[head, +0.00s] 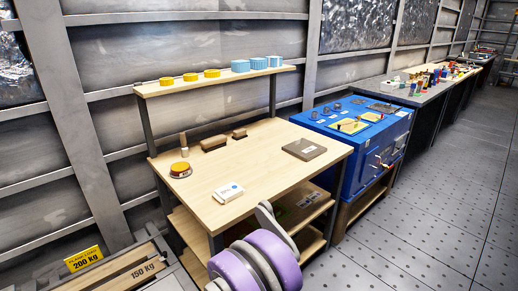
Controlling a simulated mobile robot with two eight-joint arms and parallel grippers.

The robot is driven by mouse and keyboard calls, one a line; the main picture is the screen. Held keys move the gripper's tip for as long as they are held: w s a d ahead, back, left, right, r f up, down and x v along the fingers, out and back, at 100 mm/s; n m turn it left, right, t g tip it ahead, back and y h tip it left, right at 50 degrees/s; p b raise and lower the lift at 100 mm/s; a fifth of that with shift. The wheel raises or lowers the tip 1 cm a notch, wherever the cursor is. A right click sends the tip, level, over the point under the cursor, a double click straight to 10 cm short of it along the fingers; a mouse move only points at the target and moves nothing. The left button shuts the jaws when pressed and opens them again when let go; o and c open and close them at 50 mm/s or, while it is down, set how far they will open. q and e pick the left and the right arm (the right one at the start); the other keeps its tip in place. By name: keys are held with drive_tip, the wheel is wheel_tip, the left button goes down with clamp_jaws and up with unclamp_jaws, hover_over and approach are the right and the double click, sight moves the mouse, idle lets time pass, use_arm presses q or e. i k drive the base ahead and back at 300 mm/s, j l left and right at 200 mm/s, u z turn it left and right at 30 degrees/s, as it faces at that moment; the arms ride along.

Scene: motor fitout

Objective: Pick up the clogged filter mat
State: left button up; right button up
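A flat grey-brown square pad (304,149), which looks like the clogged filter mat, lies on the right part of the light wooden workbench top (262,165). It has a small pale mark on top, and nothing covers it. Neither of my grippers is in view. Purple and grey rounded parts, which look like my own arm, show at the bottom centre in front of the bench and hide part of its lower shelves.
A white box (228,192), an amber round item (181,170) and brown brushes (214,143) are on the bench. Yellow and blue cylinders line the raised shelf (220,79). A blue cabinet (352,130) adjoins on the right. The bench top around the pad is clear.

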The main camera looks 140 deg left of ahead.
sight(306, 151)
drive_tip(key=u, duration=4.3)
